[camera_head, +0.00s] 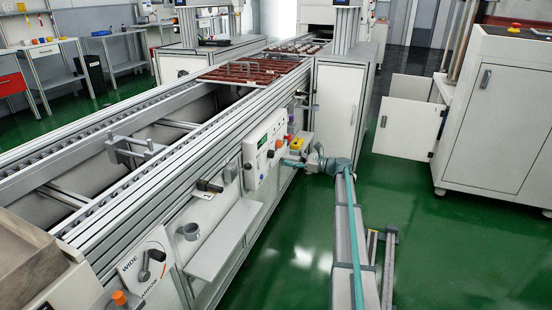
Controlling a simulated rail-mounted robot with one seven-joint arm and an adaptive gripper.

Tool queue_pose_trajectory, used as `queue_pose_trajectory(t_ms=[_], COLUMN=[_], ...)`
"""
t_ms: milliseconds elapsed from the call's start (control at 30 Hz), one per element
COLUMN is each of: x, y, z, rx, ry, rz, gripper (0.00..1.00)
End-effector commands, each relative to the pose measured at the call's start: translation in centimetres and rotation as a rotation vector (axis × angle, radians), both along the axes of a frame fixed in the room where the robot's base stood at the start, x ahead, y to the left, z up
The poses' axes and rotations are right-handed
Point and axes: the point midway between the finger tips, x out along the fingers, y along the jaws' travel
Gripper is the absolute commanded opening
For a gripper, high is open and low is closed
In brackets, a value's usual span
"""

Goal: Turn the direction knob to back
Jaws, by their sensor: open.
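A white control panel (258,168) is fixed to the side of the conveyor, right of centre. It carries a small green display and small dark knobs (279,143). Their labels are too small to read, so I cannot tell which one is the direction knob or where it points. My gripper (287,162) is at the end of my grey and teal arm, close to the panel's right part and below the dark knobs. It is open and small in the picture. I see nothing held in it, and I cannot tell whether it touches the panel.
The conveyor (110,190) runs from lower left to the back, with brown trays (255,70) at its far end. A wide/narrow dial (150,265), a black lever (208,186) and a shelf (225,240) are nearer on its side. Green floor is free by white cabinets (505,115).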

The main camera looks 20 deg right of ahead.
Motion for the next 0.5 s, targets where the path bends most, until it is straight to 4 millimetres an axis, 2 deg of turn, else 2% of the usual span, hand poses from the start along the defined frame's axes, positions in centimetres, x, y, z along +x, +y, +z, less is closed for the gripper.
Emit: queue_pose_trajectory(t_ms=[200,500], x=[2.9,4.9], y=[2.8,4.9], z=[-0.3,-0.1], rx=[0.0,-0.002], ry=[0.0,-0.001], rz=[0.002,0.001], gripper=[0.64,0.64])
